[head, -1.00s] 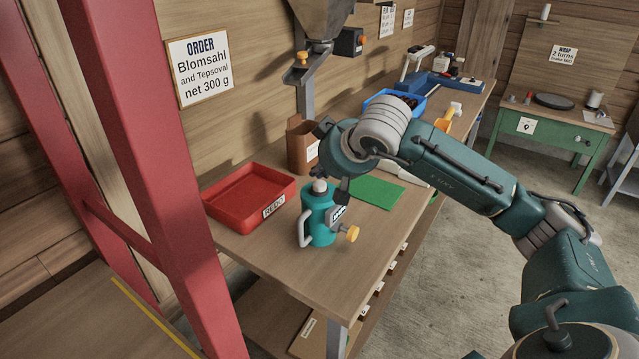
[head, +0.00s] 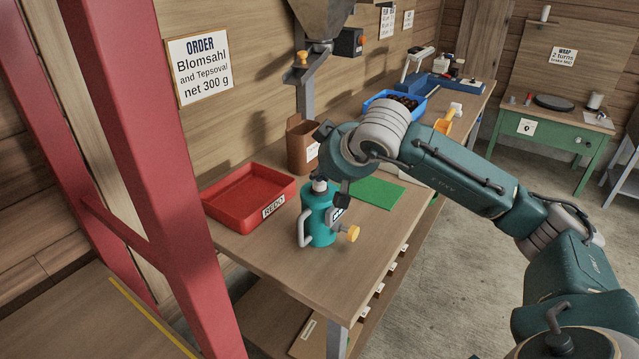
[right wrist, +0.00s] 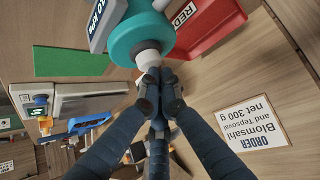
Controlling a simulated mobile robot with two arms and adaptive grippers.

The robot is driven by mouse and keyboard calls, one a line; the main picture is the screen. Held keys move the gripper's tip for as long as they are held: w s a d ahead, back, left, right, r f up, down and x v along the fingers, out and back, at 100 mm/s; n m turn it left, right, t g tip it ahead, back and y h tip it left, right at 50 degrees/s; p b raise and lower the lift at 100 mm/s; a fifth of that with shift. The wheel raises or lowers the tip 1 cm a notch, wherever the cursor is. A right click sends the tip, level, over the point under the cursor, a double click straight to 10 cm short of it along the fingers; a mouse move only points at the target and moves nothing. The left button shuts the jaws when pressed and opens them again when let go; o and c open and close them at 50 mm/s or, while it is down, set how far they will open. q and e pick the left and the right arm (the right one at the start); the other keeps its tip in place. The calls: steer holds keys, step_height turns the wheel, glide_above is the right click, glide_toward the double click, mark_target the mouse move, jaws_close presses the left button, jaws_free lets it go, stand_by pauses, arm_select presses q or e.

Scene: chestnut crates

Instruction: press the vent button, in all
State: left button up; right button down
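A teal canister (head: 318,222) with a pale handle and a yellow knob (head: 351,233) stands upright on the workbench. A pale button (right wrist: 148,59) tops its neck in the right wrist view; in the head view it is partly covered by my gripper. The canister (right wrist: 140,38) also shows beyond the fingertips in the right wrist view. My left gripper is out of view.
A red REDO tray (head: 232,222) stands left of the canister. A brown container (head: 299,150) is behind it, and a green mat (head: 378,193) lies to the right. A blue tray (head: 420,112) stands farther back. A red post (head: 165,170) rises at the left.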

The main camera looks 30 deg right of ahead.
mark_target(320, 185)
steer(key=shift+f+b, duration=0.35)
steer(key=shift+f, duration=0.15)
steer(key=shift+r, duration=0.15)
stand_by(0.4)
steer(key=shift+r+p, duration=0.75)
steer(key=shift+r, duration=0.15)
step_height(320, 185, up, 5)
steer(key=p, duration=0.4)
stand_by(0.6)
